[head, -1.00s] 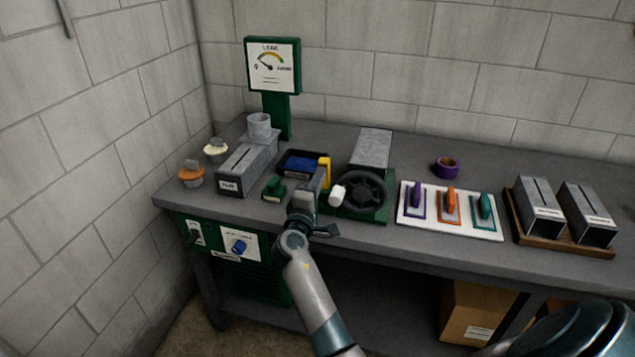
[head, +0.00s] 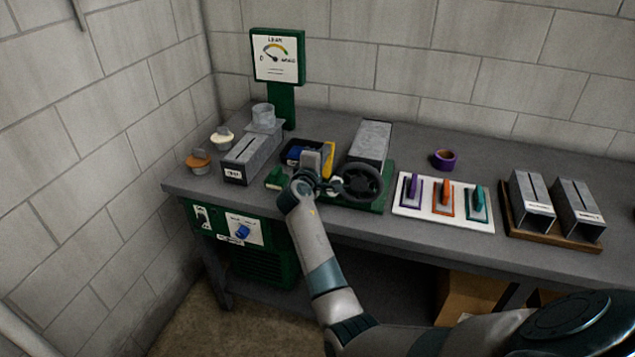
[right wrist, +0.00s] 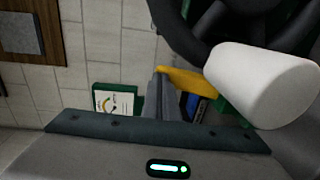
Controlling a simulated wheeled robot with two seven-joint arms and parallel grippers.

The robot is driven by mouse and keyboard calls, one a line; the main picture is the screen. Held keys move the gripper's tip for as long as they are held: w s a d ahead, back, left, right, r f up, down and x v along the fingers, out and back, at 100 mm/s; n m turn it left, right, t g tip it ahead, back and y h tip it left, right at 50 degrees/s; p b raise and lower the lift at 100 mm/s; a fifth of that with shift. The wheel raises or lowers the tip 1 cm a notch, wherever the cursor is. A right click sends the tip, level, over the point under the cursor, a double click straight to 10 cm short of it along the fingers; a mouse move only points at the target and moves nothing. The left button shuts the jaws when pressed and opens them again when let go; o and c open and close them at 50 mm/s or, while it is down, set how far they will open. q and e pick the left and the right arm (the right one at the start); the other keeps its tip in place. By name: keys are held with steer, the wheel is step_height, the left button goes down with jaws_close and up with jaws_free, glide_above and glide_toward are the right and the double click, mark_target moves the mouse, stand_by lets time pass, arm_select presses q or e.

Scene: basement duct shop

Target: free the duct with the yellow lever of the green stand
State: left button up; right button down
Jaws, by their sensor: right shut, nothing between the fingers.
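The grey duct (head: 370,142) lies on the green stand (head: 377,205), behind its dark handwheel (head: 362,182). The yellow lever (head: 329,152) is at the stand's left side, partly hidden behind my right gripper (head: 314,160). In the right wrist view the yellow lever (right wrist: 187,78) runs just right of the shut, empty fingers (right wrist: 159,78), at or very near the fingertips; I cannot tell whether they touch. The wheel's white knob (right wrist: 262,82) is large and close at the right of that view. My left gripper is not in view.
A dark bin with blue contents (head: 294,152) sits behind my gripper. A slotted grey duct (head: 252,158) stands to the left. To the right are a white tool board (head: 425,213), a purple tape roll (head: 444,159) and two ducts on a wooden tray (head: 548,235).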

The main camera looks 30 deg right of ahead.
steer(key=shift+w+d, duration=0.1)
steer(key=shift+w, duration=0.1)
steer(key=shift+r, duration=0.15)
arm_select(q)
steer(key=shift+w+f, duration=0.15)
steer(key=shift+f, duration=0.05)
arm_select(e)
steer(key=shift+r, duration=0.1)
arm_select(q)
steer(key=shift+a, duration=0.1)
arm_select(e)
steer(key=shift+d+r, duration=0.1)
steer(key=shift+r, duration=0.1)
